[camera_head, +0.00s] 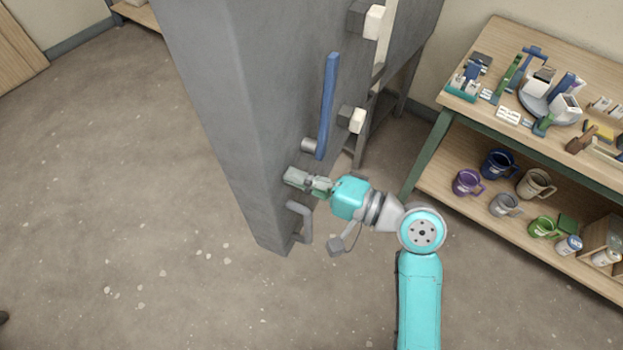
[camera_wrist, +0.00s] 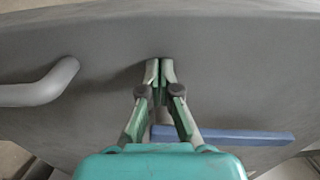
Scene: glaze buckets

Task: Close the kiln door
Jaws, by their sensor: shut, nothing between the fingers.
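The kiln door (camera_head: 235,110) is a tall, thick grey slab that fills the upper middle of the head view. I cannot tell how far it stands open. A blue lever (camera_head: 327,105) and a grey loop handle (camera_head: 304,222) are on its right-hand face. My gripper (camera_head: 291,178) is shut and empty, with its fingertips at this face, between the lever's lower end and the loop handle. In the wrist view the fingertips (camera_wrist: 160,72) are together against or very near the grey surface; the loop handle (camera_wrist: 45,85) is left, the blue lever (camera_wrist: 235,137) lower right.
White blocks on grey mounts (camera_head: 357,120) stick out right of the lever. A wooden shelf table (camera_head: 470,107) with tools above and several mugs below stands at the right. The speckled floor (camera_head: 130,190) left of the door is clear.

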